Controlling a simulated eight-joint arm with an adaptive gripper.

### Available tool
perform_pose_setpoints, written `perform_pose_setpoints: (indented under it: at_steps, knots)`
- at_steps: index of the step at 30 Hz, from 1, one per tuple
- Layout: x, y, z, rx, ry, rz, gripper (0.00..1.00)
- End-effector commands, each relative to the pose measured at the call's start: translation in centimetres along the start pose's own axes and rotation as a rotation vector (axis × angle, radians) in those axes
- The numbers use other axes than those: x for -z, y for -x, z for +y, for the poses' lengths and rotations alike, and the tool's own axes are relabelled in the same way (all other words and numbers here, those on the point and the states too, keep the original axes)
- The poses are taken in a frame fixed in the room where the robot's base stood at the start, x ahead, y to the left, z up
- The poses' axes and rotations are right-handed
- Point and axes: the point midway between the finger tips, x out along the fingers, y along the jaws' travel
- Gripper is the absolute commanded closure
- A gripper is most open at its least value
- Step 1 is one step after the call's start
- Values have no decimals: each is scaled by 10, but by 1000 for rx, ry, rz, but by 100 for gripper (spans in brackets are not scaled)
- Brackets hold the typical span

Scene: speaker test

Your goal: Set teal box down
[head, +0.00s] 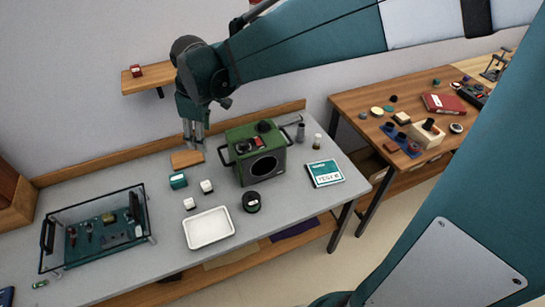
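The teal box (178,181) is small, with a pale label on its front. It sits on the grey workbench (120,189), left of a green speaker-like unit (258,153). My gripper (194,145) points down above the back of the bench, higher in the picture than the teal box and apart from it. Its two fingers show a gap with nothing visible between them. A flat tan block (186,160) shows just below the fingertips; whether they touch it I cannot tell.
Two small white boxes (206,186) and a white tray (209,229) are near the teal box. A black round item (251,202) stands before the green unit. A framed circuit board (105,230) is at left, a labelled teal-and-white card (325,173) at right. A cluttered wooden table (360,101) stands beyond.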

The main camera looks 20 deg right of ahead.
Motion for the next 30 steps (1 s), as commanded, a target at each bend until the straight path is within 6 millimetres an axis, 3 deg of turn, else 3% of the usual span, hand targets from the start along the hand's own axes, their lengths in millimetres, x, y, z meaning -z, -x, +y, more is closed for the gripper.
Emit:
perform_pose_setpoints:
  at_steps: [15,30]
  knots:
    - [-80,60,-21,-86,-292,82,55]
    - [-153,94,-52,-156,-569,175,55]
